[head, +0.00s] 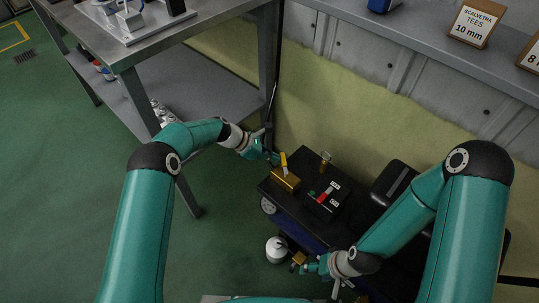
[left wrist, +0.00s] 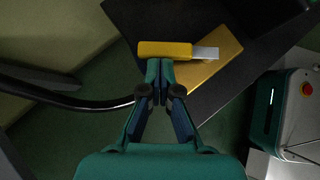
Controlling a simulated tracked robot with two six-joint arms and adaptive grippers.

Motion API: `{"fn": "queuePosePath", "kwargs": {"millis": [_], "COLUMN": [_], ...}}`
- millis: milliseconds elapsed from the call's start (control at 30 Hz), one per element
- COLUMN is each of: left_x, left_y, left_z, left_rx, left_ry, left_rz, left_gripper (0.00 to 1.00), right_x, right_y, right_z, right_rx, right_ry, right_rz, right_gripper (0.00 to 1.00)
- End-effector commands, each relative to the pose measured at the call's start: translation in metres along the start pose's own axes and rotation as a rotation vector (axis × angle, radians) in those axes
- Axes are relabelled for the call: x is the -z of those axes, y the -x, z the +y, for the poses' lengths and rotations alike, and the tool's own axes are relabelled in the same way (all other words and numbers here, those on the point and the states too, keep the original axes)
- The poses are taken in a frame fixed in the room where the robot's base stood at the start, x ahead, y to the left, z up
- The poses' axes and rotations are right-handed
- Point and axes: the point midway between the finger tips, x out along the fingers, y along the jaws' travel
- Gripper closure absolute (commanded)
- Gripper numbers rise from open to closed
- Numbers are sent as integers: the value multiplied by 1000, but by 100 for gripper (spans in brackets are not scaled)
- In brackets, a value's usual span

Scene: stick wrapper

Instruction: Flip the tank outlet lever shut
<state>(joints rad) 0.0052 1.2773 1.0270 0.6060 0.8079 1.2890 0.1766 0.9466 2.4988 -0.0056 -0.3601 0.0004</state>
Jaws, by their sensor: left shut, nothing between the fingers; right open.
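The tank outlet lever (head: 284,161) has a yellow handle and stands up from a brass block (head: 285,180) at the left end of a black-topped unit. In the left wrist view the yellow handle (left wrist: 165,50) lies across, with a pale metal end at its right over the brass block (left wrist: 210,68). My left gripper (head: 275,158) is shut and empty, its fingertips (left wrist: 160,65) right at the handle's near side; I cannot tell whether they touch. My right gripper (head: 297,264) is open, low by the unit's front, near a small brass piece (head: 299,258).
The black top (head: 318,165) also carries a panel with red and green parts (head: 324,197) and a small gauge-like fitting (head: 326,157). A white round container (head: 276,248) stands on the floor.

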Motion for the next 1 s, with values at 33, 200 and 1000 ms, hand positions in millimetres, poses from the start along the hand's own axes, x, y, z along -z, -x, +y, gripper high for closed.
{"fn": "queuePosePath", "kwargs": {"millis": [33,200,1000], "left_x": [-1,-6,-26], "left_y": [-3,-9,-24], "left_z": [0,4,4], "left_rx": [-1,-6,-7], "left_ry": [4,8,11], "left_rz": [0,0,-2], "left_gripper": [100,100,100], "right_x": [0,0,0], "right_y": [-2,-7,-11], "right_z": [1,3,4], "right_rx": [0,0,0], "right_ry": [0,0,0], "right_rz": [0,0,0], "right_gripper": [35,35,35]}}
